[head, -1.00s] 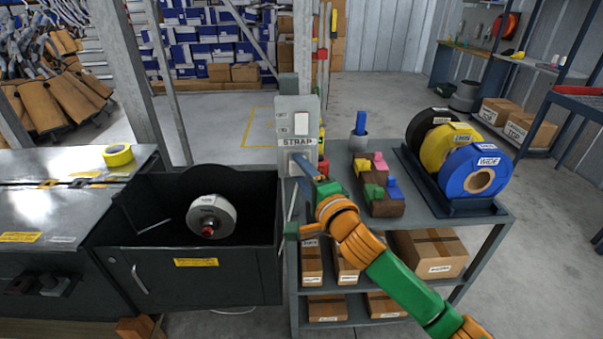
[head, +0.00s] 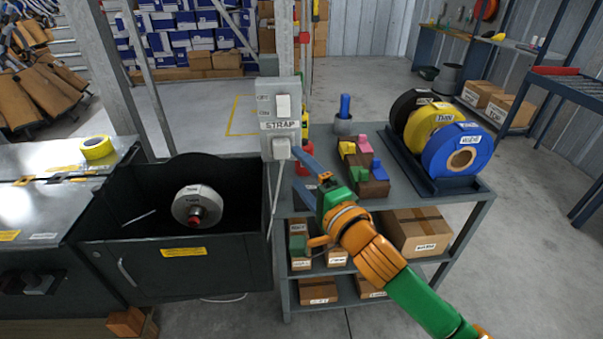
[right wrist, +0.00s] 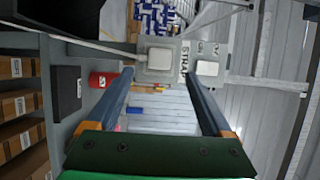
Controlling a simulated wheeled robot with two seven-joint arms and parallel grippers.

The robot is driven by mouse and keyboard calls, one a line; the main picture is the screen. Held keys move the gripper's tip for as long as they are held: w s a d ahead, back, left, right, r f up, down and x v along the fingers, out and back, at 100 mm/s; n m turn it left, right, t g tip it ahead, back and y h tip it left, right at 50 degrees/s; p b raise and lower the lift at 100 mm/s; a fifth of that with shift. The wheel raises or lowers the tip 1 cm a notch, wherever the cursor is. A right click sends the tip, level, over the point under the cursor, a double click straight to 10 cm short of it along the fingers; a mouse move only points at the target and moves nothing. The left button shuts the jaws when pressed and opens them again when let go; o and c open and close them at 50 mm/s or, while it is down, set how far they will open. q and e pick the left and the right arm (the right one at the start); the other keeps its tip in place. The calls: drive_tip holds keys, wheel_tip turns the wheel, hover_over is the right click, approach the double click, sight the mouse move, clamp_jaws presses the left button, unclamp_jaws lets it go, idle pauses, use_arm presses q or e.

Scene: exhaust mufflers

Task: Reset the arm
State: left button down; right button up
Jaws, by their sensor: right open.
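My right gripper (head: 304,168) is open and empty in the head view, just right of and in front of the grey box labelled STRAP (head: 279,125). In the right wrist view its two blue fingers are spread apart (right wrist: 160,85) with nothing held between them. A pale plug-like block (head: 282,149) sits on the lower part of the STRAP box, with a cable hanging below. It also shows ahead of the fingertips in the right wrist view (right wrist: 168,60). A white switch (head: 283,105) is above it. My left gripper is not in view.
A grey shelf cart (head: 425,188) stands under my right arm, bearing blue, yellow and black rolls (head: 462,151) and a brown block holder (head: 372,187). A dark open bin with a white roll (head: 194,205) is at left. A post rises behind the STRAP box.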

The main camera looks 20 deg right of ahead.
idle(0.4)
drive_tip(key=s+d+f+n+g+h+p, duration=0.1)
drive_tip(key=s+d+f+n+g+p, duration=0.15)
drive_tip(key=f, duration=0.75)
drive_tip(key=s+d+f+n+g+h+p, duration=0.1)
drive_tip(key=s+f+n+g+p, duration=0.15)
drive_tip(key=f, duration=0.65)
drive_tip(key=s+d+f+n+g+h+p, duration=0.1)
drive_tip(key=d+f+n+g+p, duration=0.2)
drive_tip(key=f, duration=0.7)
drive_tip(key=s+a+f+n+g+p, duration=0.1)
drive_tip(key=s+f+n+g, duration=0.2)
drive_tip(key=s, duration=0.8)
drive_tip(key=s+a+f+n+g+p, duration=0.1)
drive_tip(key=s+a+f+n+g, duration=0.1)
drive_tip(key=s+f, duration=0.4)
drive_tip(key=s+a+f+n+g+p, duration=0.2)
drive_tip(key=s+f+n, duration=0.3)
drive_tip(key=s, duration=1.1)
drive_tip(key=shift+f+n+g+y, duration=0.25)
drive_tip(key=shift+n+g+y, duration=0.2)
drive_tip(key=shift+g, duration=0.45)
drive_tip(key=shift+d, duration=0.1)
drive_tip(key=shift+c, duration=0.2)
